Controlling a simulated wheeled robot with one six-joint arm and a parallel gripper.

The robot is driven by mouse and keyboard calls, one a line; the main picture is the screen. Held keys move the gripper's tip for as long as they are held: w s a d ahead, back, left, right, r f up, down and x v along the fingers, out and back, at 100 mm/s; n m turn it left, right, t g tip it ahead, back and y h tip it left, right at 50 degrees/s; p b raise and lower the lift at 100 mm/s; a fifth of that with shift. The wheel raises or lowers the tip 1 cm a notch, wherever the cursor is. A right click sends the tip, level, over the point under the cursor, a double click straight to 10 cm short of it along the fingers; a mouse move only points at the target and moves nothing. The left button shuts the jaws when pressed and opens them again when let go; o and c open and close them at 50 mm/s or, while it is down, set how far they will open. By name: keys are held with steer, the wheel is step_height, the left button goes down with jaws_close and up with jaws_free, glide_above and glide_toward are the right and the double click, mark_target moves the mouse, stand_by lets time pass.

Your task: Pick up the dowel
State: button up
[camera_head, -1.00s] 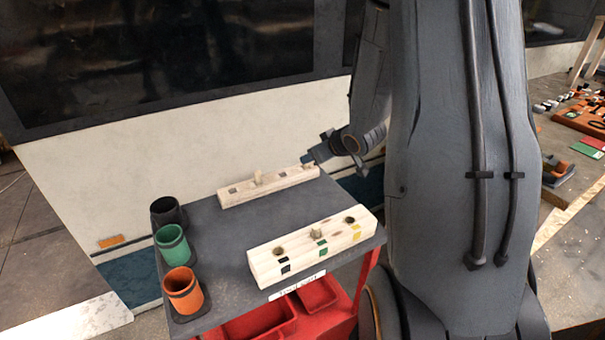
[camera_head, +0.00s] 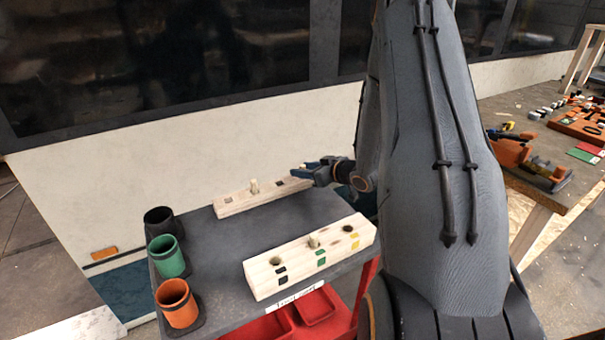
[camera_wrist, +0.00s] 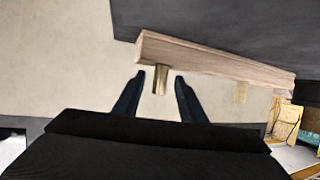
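The rear wooden block (camera_head: 232,206) lies on the cart top with a pale dowel (camera_head: 254,187) upright near its middle. My gripper (camera_head: 300,173) is at that block's right end in the head view. In the wrist view, the block (camera_wrist: 215,61) has a dowel (camera_wrist: 160,80) sticking out near its end. It shows between the open fingers (camera_wrist: 157,82), with a gap on each side. A second, paler peg (camera_wrist: 241,92) is farther along. The front block (camera_head: 290,262) holds a short dowel (camera_head: 313,241) in its middle hole, marked green.
Black (camera_head: 160,222), green (camera_head: 168,257) and orange (camera_head: 178,304) cups stand along the left of the dark cart top (camera_head: 222,250). A pale wall panel (camera_head: 130,190) rises behind the cart. A workbench (camera_head: 540,175) with tools is at the right.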

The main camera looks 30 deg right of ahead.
steer(key=shift+w+a+f, duration=0.15)
steer(key=shift+w+f, duration=0.05)
steer(key=shift+w, duration=0.25)
jaws_close()
steer(key=shift+r, duration=0.1)
